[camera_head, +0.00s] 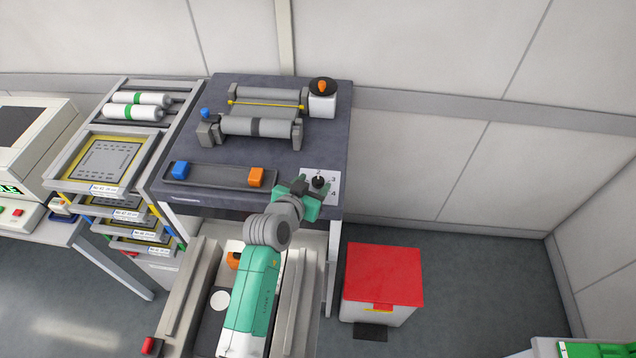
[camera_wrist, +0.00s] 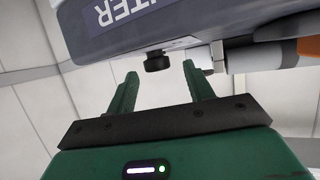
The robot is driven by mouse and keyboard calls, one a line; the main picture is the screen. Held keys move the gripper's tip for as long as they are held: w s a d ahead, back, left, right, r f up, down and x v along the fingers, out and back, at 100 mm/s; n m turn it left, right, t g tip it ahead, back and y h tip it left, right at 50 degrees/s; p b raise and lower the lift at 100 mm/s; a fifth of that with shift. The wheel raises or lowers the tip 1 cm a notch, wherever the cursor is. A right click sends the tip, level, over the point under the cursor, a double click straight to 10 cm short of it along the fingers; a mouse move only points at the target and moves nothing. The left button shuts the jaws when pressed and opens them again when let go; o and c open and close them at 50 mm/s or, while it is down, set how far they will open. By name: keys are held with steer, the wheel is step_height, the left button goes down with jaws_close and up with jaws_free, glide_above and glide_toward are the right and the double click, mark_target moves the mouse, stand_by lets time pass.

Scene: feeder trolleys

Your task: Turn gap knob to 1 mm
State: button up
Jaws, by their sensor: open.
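The gap knob (camera_head: 318,182) is a small black knob on a white dial plate (camera_head: 333,177) at the front right corner of the dark bench top. Digits 2, 3 and 4 show on the plate; the part nearest the gripper is covered. I cannot make out the knob's setting. My gripper (camera_head: 309,194) is close beside the knob, on its near left side, with green fingers open. In the wrist view, a black knob (camera_wrist: 157,61) appears between and just beyond the open fingertips of my gripper (camera_wrist: 159,72), not visibly gripped.
On the bench (camera_head: 205,140) stand a grey roller unit (camera_head: 255,127) and a grey bar (camera_head: 215,177) with blue and orange blocks. A black-and-white container (camera_head: 322,105) stands at back right. A red-lidded bin (camera_head: 384,272) is on the floor; a tray rack (camera_head: 105,162) stands left.

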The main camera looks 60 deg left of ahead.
steer(key=shift+x, duration=0.75)
steer(key=shift+d, duration=0.1)
steer(key=shift+c, duration=0.4)
steer(key=c, duration=0.9)
steer(key=shift+w+r, duration=0.1)
steer(key=shift+r, duration=0.05)
steer(key=shift+r+p, duration=0.1)
steer(key=shift+p, duration=0.35)
